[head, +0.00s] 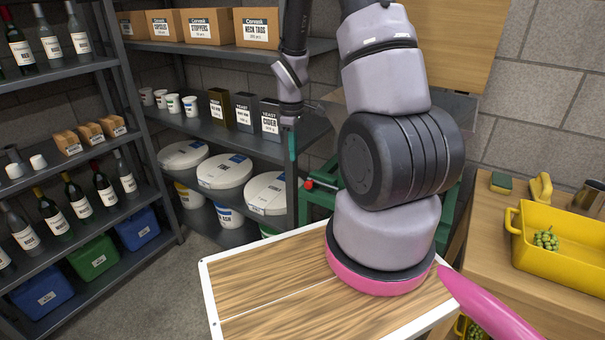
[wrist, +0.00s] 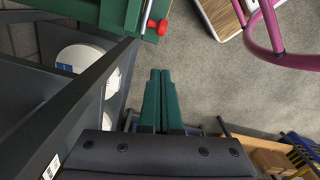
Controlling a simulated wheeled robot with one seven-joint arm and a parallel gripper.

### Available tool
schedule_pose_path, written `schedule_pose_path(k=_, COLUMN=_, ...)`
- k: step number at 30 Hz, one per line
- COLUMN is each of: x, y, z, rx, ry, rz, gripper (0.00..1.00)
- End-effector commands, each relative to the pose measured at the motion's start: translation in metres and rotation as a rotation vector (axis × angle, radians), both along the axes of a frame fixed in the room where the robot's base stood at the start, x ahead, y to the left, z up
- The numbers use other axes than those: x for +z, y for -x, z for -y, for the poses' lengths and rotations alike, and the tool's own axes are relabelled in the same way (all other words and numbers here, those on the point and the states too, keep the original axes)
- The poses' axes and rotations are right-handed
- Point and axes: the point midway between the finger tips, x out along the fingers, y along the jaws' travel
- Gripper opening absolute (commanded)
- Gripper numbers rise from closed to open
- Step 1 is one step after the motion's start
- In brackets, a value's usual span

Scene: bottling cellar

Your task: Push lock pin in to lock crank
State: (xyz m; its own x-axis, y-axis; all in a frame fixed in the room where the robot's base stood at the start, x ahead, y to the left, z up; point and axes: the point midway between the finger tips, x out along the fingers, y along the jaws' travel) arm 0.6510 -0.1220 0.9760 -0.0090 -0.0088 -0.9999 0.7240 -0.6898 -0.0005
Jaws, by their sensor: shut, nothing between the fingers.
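A red knob (head: 309,184) sits at the left end of a thin bar on the green machine frame (head: 318,200), partly behind my arm. In the wrist view the red knob (wrist: 162,27) shows at the top, beside a metal rod (wrist: 146,16) at the green frame's edge. I cannot tell how far the pin is in, and I cannot make out the crank. My gripper (head: 292,158) points down above and left of the knob in the head view. Its green fingers (wrist: 160,72) are together and empty, apart from the knob in the wrist view.
A dark shelf (head: 228,130) with boxes and white tubs (head: 224,170) stands close to my gripper on the left. A wooden bench (head: 480,225) with a yellow crate (head: 555,262) is at right. Open grey floor (wrist: 230,75) lies right of my fingers in the wrist view.

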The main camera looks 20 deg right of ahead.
Motion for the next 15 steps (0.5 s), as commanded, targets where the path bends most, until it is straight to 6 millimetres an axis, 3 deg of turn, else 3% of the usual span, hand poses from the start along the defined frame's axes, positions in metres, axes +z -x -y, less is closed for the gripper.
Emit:
schedule_pose_path(k=6, x=-0.048, y=0.002, z=0.000, rx=0.001, ry=0.001, rz=-0.005, gripper=0.00)
schedule_pose_path(k=15, x=-0.069, y=0.019, z=0.020, rx=-0.002, ry=0.000, rz=-0.001, gripper=0.00)
